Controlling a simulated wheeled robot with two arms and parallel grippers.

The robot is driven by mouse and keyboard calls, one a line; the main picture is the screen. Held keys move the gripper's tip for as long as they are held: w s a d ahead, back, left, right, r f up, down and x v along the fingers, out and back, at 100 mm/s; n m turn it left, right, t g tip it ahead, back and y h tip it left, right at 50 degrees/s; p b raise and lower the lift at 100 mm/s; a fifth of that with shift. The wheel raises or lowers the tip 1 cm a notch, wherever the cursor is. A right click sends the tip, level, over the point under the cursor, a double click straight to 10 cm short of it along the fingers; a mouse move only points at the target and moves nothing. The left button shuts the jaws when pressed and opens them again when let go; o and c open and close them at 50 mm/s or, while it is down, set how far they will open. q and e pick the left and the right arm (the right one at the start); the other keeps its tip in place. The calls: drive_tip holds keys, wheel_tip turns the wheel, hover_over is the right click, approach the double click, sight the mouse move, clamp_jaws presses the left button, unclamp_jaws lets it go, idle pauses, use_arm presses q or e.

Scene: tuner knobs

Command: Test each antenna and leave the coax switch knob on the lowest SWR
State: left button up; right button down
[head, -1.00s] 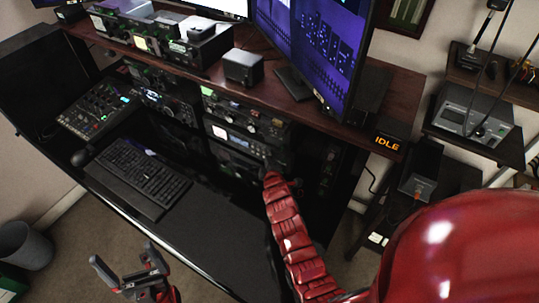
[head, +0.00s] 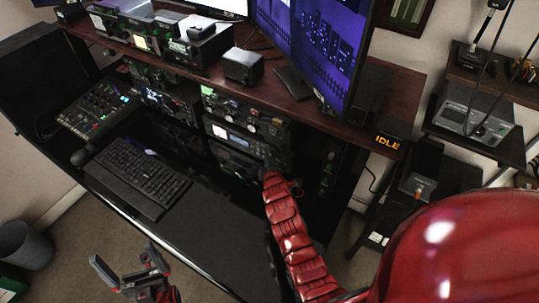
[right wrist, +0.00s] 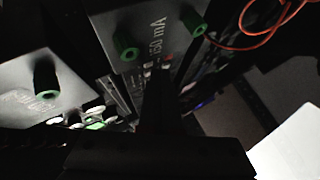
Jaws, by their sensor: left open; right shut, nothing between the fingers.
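My right arm reaches up from the lower right in the head view, its hand end (head: 280,182) in front of the right side of the radio rack (head: 240,135). Its fingertips are hard to make out there. In the right wrist view my right gripper (right wrist: 157,90) is a dark shape, shut and empty, close to grey panels (right wrist: 60,75) with green-ringed dark posts or knobs (right wrist: 127,50). One panel has lettering ending in "50 mA". I cannot tell which part is the coax switch knob or read any SWR value. My left gripper (head: 127,265) is open and empty, low in front of the desk.
The keyboard (head: 140,175) and mixer panel (head: 92,113) lie on the dark desk. A monitor (head: 312,50) and an orange IDLE sign (head: 387,142) stand on the shelf above. Shelves with grey boxes (head: 470,115) are at right. An orange cable (right wrist: 255,45) loops near my right wrist.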

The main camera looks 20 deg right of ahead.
drive_tip(key=shift+s+a, duration=0.25)
drive_tip(key=shift+a, duration=0.05)
drive_tip(key=shift+s+a+b, duration=0.25)
drive_tip(key=shift+a+b, duration=0.15)
drive_tip(key=shift+b, duration=0.05)
drive_tip(key=s+a+b, duration=0.1)
drive_tip(key=s+a, duration=0.1)
drive_tip(key=shift+a+f+b, duration=0.1)
drive_tip(key=shift+a+b, duration=0.2)
drive_tip(key=shift+b, duration=0.05)
drive_tip(key=shift+s+a+r, duration=0.2)
drive_tip(key=shift+s+a, duration=0.1)
idle(3.9)
